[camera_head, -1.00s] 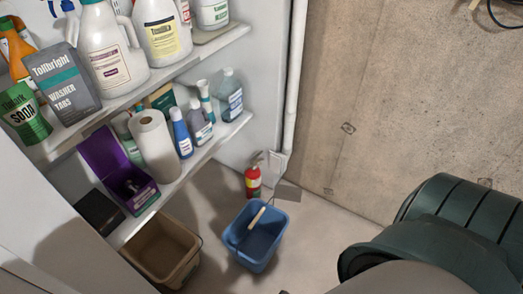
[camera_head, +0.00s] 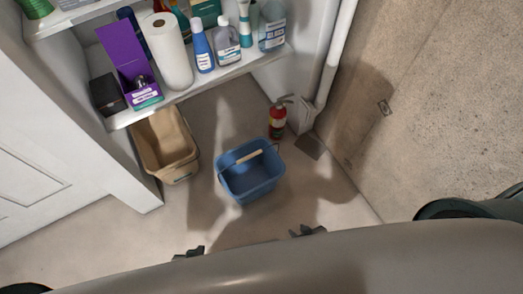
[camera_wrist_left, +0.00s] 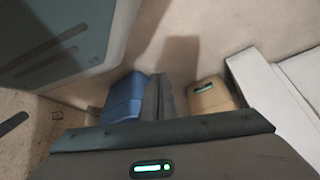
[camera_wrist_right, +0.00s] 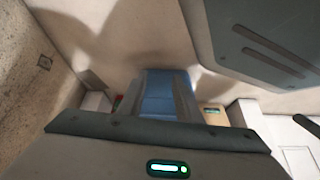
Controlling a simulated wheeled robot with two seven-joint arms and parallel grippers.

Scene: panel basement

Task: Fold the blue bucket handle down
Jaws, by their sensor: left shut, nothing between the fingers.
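The blue bucket (camera_head: 250,186) stands on the floor in the middle of the head view. Its wire handle has a pale wooden grip (camera_head: 249,157) that shows across the bucket's opening, not hanging down the outside; its exact tilt is hard to tell. My left gripper (camera_head: 188,253) is shut and empty, in front of the bucket and to its left. My right gripper (camera_head: 307,231) is in front of it and to its right. In the right wrist view its fingers are apart, with the bucket (camera_wrist_right: 160,92) visible beyond them. Neither gripper touches the bucket.
A tan bin (camera_head: 166,147) stands left of the bucket, below a shelf (camera_head: 215,82) of cleaning goods. A red fire extinguisher (camera_head: 278,119) stands behind the bucket to the right. A concrete wall (camera_head: 440,110) bounds the right side. Floor in front of the bucket is clear.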

